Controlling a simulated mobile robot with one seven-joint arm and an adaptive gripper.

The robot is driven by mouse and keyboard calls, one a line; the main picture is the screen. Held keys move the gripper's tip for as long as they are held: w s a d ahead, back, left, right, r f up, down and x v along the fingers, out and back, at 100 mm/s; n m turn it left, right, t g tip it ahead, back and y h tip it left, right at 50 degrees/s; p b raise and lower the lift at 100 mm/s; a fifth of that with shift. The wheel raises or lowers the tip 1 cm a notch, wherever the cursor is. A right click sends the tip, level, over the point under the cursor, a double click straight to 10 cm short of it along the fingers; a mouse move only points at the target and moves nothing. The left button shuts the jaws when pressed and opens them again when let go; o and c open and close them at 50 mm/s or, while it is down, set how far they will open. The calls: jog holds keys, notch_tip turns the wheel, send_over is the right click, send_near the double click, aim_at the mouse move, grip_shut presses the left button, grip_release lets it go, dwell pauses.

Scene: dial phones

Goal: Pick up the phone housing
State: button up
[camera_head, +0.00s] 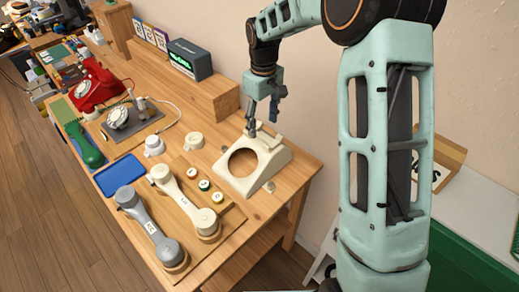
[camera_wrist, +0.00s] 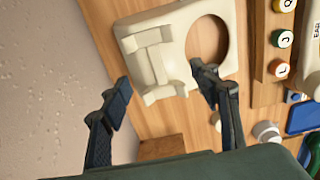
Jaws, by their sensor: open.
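The cream phone housing (camera_head: 271,165) sits on the wooden bench near its right end. It has a large round hole and a raised cradle at its back. My gripper (camera_head: 262,128) is just above the cradle end of the housing. In the wrist view the housing (camera_wrist: 150,45) lies beyond the fingertips.
Cream (camera_head: 185,197) and grey (camera_head: 150,228) handsets lie on a wooden board left of the housing. A blue tray (camera_head: 119,175), a red phone (camera_head: 95,85) and a dark display box (camera_head: 190,60) stand farther left. The wall is close behind the bench.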

aim_at(263, 137)
jog(key=shift+w+f, duration=0.15)
jog(key=shift+f, duration=1.25)
jog(key=shift+w+f, duration=0.15)
jog(key=shift+f, duration=1.2)
jog(key=shift+c, duration=0.7)
grip_shut()
